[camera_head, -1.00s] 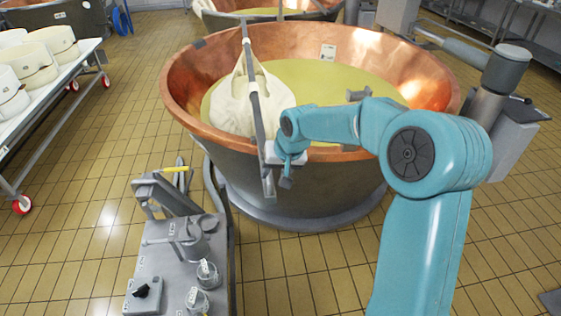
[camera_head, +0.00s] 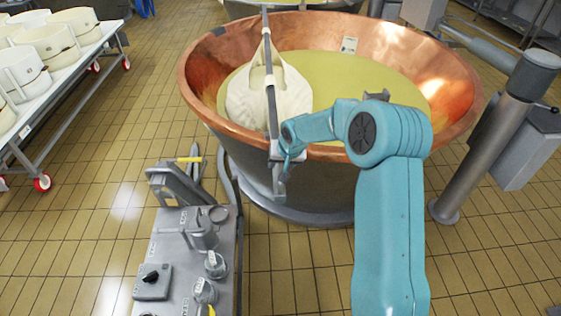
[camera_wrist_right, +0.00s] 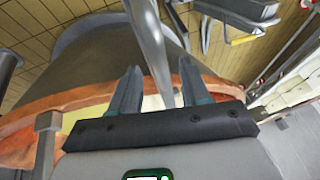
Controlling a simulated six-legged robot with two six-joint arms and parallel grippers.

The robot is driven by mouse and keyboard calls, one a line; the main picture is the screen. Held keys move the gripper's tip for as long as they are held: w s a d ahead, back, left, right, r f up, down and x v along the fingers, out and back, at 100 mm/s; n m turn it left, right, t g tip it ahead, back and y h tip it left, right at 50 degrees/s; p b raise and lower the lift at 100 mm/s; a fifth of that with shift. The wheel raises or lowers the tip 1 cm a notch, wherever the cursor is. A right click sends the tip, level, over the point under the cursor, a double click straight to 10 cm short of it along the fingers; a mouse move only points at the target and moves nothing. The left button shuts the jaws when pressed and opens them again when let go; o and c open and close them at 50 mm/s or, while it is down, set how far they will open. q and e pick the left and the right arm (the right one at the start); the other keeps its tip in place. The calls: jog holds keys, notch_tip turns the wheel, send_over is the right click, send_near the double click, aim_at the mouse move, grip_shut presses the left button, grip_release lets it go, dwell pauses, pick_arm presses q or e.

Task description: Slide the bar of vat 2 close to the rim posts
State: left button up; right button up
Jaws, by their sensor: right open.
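The copper vat (camera_head: 205,85) holds pale yellow liquid and has a small label on its inner wall. A long grey bar (camera_head: 269,75) lies across its left part, its near end sticking out past the front rim. A white cloth bag (camera_head: 245,95) hangs from the bar in the vat. My right gripper (camera_head: 284,165) is at the bar's near end, by the front rim. In the right wrist view, the bar (camera_wrist_right: 148,40) passes between the open fingers (camera_wrist_right: 155,90); contact cannot be told. A grey post (camera_wrist_right: 46,135) stands at the rim. My left gripper is not in view.
A white wheeled table (camera_head: 75,75) with moulds is at the far left. A grey column (camera_head: 500,130) stands right of the vat. Tiled floor is free in front.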

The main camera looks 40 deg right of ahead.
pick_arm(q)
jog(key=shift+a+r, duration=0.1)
pick_arm(e)
jog(key=shift+w+f, duration=0.25)
jog(key=shift+f, duration=0.25)
jog(key=shift+d, duration=0.1)
jog(key=shift+c, duration=0.3)
